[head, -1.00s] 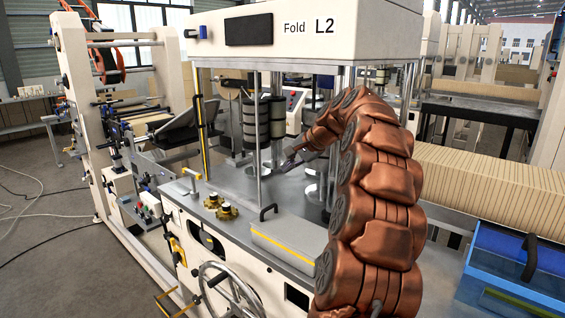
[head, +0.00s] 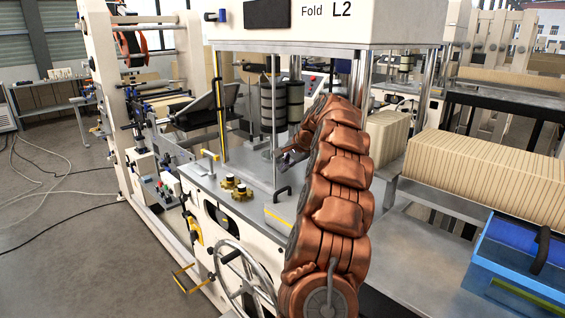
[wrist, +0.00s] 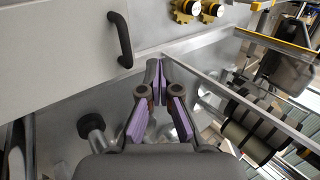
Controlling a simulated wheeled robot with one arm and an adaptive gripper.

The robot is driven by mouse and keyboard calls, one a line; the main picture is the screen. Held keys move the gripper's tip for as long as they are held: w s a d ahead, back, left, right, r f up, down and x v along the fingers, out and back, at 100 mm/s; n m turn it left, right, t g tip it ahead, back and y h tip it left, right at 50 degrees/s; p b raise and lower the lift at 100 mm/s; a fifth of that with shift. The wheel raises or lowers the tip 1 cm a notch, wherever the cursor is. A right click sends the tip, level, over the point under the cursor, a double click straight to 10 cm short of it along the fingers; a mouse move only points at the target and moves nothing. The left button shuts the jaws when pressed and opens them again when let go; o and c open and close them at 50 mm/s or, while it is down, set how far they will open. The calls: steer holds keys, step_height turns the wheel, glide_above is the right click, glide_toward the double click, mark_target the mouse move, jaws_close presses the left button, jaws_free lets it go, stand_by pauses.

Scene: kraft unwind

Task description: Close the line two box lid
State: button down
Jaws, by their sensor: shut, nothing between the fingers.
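A low grey box with a yellow stripe (head: 278,219) and a dark handle (head: 282,194) sits on the deck of the machine marked Fold L2. My arm hides most of it in the head view. In the wrist view, its pale flat lid (wrist: 60,45) and the dark handle (wrist: 120,40) fill the upper left. The lid looks flat, but I cannot tell whether it is fully shut. My gripper (wrist: 162,65) is shut and empty, its purple-padded fingers beyond the lid's edge, to the right of the handle and apart from it.
Machine posts (head: 274,125) stand close to my gripper. Brass knobs (head: 234,187) and a handwheel (head: 240,275) are on the near machine. Dark rollers (wrist: 250,122) lie right of my gripper. A blue bin (head: 515,265) and cardboard stacks (head: 490,175) stand to the right.

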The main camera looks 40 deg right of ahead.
steer(key=shift+s+x, duration=0.25)
steer(key=shift+x, duration=1.8)
steer(key=shift+g, duration=0.9)
steer(key=shift+s+f+p+x, duration=0.1)
steer(key=shift+s+p+x, duration=0.1)
steer(key=shift+x, duration=0.8)
steer(key=shift+s+f+p+x, duration=0.1)
steer(key=shift+s+p+x, duration=0.1)
steer(key=shift+x, duration=0.75)
steer(key=shift+r, duration=0.1)
steer(key=v, duration=1.1)
steer(key=shift+s+r, duration=0.25)
steer(key=shift+r, duration=0.1)
